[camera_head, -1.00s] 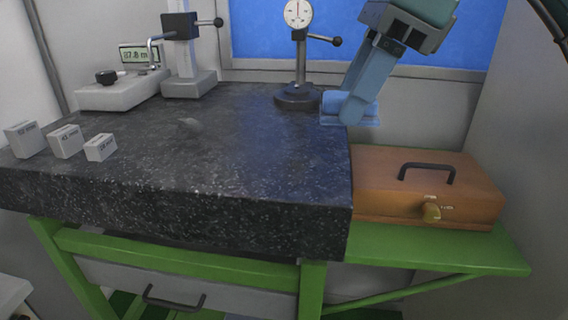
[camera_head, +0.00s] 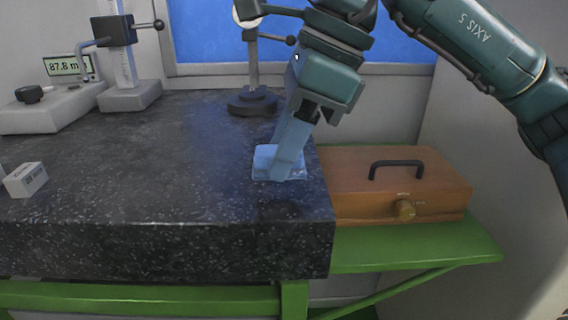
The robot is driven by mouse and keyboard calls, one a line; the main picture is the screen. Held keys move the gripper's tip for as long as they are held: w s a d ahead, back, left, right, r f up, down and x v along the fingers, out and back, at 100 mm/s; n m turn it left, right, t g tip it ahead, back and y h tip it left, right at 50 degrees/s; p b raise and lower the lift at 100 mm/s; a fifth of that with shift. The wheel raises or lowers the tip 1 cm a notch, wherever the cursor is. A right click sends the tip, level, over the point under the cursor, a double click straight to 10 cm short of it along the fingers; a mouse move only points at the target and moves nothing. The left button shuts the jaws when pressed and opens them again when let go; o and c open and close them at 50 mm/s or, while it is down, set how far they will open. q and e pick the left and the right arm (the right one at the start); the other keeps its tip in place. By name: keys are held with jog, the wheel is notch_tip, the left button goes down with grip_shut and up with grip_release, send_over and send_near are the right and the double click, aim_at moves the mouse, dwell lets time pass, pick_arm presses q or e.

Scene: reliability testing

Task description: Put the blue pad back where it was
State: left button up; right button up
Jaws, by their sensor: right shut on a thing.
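The blue pad (camera_head: 264,163) is at the right part of the dark granite plate (camera_head: 130,175), close to its right edge. My right gripper (camera_head: 283,168) points down and is shut on the pad. The pad looks to be at or just above the granite top; I cannot tell whether it touches. The fingers hide part of the pad. My left gripper is out of view.
A dial gauge stand (camera_head: 252,100) is just behind the pad. A wooden case (camera_head: 395,185) with a black handle sits on the green shelf (camera_head: 420,243) to the right. A height gauge (camera_head: 125,70), a digital readout unit (camera_head: 45,108) and a gauge block (camera_head: 26,180) are at left.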

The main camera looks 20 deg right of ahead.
jog(key=shift+f, duration=1.3)
jog(key=shift+f, duration=0.2)
jog(key=o, duration=0.9)
jog(key=shift+r, duration=0.1)
jog(key=shift+r, duration=0.25)
jog(key=p+v, duration=0.1)
jog(key=v, duration=1)
jog(key=shift+d+r, duration=0.2)
jog(key=shift+r, duration=0.15)
jog(key=shift+s, duration=0.1)
